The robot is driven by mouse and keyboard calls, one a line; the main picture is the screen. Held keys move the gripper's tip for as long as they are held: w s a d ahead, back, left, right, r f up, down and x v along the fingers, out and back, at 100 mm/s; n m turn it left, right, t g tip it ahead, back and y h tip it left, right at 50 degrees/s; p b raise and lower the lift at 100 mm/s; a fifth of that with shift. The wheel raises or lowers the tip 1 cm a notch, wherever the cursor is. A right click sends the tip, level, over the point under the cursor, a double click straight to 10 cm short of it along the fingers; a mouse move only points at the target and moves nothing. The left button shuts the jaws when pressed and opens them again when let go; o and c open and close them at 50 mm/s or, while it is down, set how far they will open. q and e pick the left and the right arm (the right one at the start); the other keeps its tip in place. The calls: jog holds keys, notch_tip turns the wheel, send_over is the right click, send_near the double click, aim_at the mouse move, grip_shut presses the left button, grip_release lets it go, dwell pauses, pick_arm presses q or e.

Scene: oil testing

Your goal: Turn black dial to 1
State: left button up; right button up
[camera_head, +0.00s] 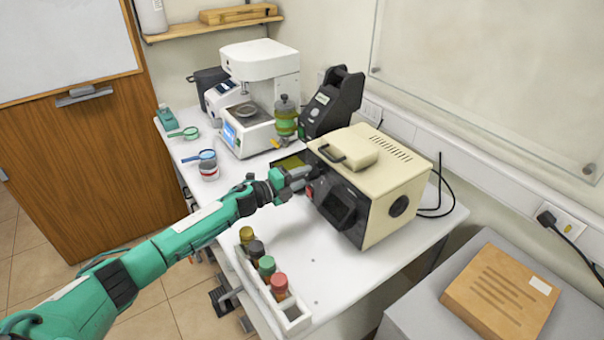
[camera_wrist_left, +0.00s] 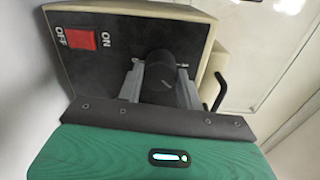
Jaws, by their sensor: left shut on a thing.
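The black dial (camera_wrist_left: 160,70) sits on the dark front panel of a cream box-shaped machine (camera_head: 400,183). In the left wrist view my left gripper (camera_wrist_left: 160,85) has one finger on each side of the dial and is shut on it. In the head view the left gripper (camera_head: 300,176) reaches the left end of the machine's front, and the dial is hidden there. The dial's markings, including the 1, cannot be read. A red switch (camera_wrist_left: 82,39) marked ON and OFF is beside the dial on the panel. My right gripper is not in view.
A white rack (camera_head: 296,322) with several coloured-cap bottles stands at the table's front edge. A white instrument (camera_head: 262,62), a black device (camera_head: 334,100) and a green-yellow jar (camera_head: 286,118) stand behind. The table before the machine is clear.

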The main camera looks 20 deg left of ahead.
pick_arm(q)
jog(key=n+p, duration=0.1)
jog(key=n, duration=0.2)
jog(key=shift+n, duration=0.3)
jog(key=shift+n+p, duration=0.8)
jog(key=shift+n, duration=1.1)
jog(key=shift+f, duration=0.1)
jog(key=o, duration=1)
jog(key=shift+a, duration=0.1)
